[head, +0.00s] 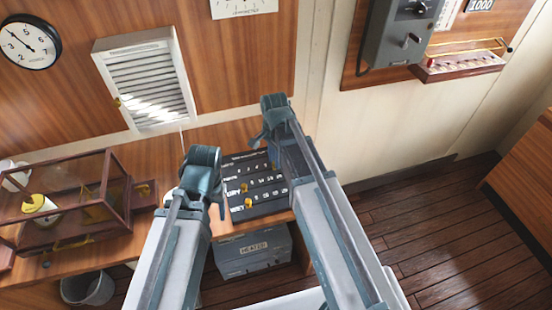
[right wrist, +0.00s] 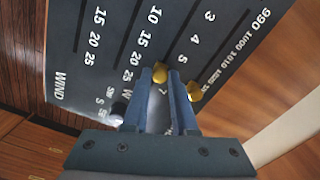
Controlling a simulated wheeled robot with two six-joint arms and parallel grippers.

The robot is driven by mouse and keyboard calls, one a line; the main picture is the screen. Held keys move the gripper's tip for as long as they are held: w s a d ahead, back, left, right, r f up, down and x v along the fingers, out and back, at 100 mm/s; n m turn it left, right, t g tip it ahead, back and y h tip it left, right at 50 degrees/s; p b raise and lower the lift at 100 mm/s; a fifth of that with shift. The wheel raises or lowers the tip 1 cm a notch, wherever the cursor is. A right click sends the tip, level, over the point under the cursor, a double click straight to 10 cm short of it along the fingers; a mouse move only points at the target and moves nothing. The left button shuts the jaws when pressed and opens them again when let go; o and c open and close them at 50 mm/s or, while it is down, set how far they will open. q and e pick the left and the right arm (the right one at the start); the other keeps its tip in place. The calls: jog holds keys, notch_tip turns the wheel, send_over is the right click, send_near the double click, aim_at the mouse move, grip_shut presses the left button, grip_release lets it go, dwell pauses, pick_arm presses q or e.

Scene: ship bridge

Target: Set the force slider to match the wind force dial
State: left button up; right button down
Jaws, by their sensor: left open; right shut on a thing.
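The wind force dial is perhaps the round white dial (head: 30,42) on the wall at upper left in the head view; its thin needle points up-left, near the 3. The dark slider panel (head: 262,208) lies on the wooden desk, partly hidden by my arms. In the right wrist view its printed scales run in rows. My right gripper (right wrist: 161,74) is shut on a yellow slider knob (right wrist: 160,72) in the row marked 3, 4, 5, with a 7 just past the knob. In the head view my left gripper (head: 203,170) is open and empty, left of the panel.
A glass-sided wooden case (head: 75,200) stands left on the desk. A grey heater (head: 253,250) is below the panel. The floor at right is clear.

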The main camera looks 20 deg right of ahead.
jog(key=a, duration=0.5)
jog(key=shift+s+a, duration=0.1)
jog(key=shift+a, duration=0.3)
jog(key=c, duration=0.7)
grip_release()
jog(key=shift+r, duration=0.1)
pick_arm(q)
notch_tip(320, 180, up, 14)
jog(key=p, duration=1.4)
pick_arm(e)
notch_tip(320, 180, up, 14)
jog(key=shift+f, duration=0.2)
pick_arm(q)
jog(key=shift+f, duration=0.15)
